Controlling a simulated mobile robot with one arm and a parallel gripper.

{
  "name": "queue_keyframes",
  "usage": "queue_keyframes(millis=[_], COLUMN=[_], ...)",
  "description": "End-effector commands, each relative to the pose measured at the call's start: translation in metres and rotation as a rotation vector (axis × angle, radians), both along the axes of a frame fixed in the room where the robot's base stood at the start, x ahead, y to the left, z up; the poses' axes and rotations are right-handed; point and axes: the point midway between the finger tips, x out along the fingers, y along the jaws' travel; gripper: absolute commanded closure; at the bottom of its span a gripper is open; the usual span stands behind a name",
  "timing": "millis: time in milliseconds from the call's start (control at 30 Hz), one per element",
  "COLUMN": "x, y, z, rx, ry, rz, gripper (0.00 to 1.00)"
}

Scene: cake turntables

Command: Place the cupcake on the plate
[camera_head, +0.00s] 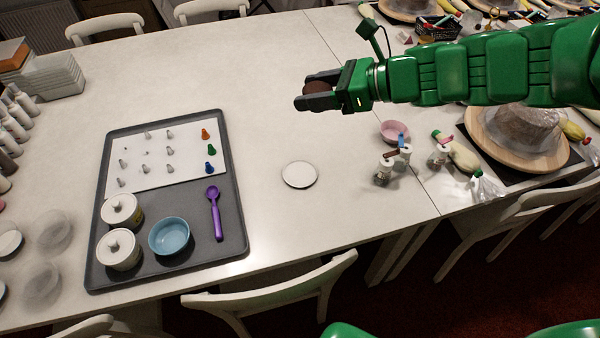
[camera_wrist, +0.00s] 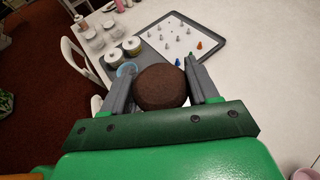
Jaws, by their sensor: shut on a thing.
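My gripper (camera_head: 319,95) is shut on a dark brown cupcake (camera_wrist: 160,87), which sits between its two grey fingers in the wrist view. In the head view the cupcake (camera_head: 318,88) is partly hidden by the fingers. My gripper is above the table, up and slightly right of the plate in the picture. The small round white plate (camera_head: 299,174) lies bare on the table between the grey tray and the pink bowl. I cannot make out the plate in the wrist view.
A grey tray (camera_head: 236,228) holds a blue bowl (camera_head: 169,236), white lidded jars, a purple spoon (camera_head: 215,213) and piping tips. A pink bowl (camera_head: 394,131) and small bottles stand right of the plate. A cake turntable (camera_head: 483,135) is farther right. The table around the plate is clear.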

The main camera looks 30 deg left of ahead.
Motion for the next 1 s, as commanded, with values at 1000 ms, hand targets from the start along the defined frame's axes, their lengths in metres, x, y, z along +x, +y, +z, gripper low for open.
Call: queue_keyframes(millis=[1000], x=[0.0], y=[0.0], z=[-0.168], rx=[0.0], ry=[0.008], rz=[-0.004], gripper=[0.71])
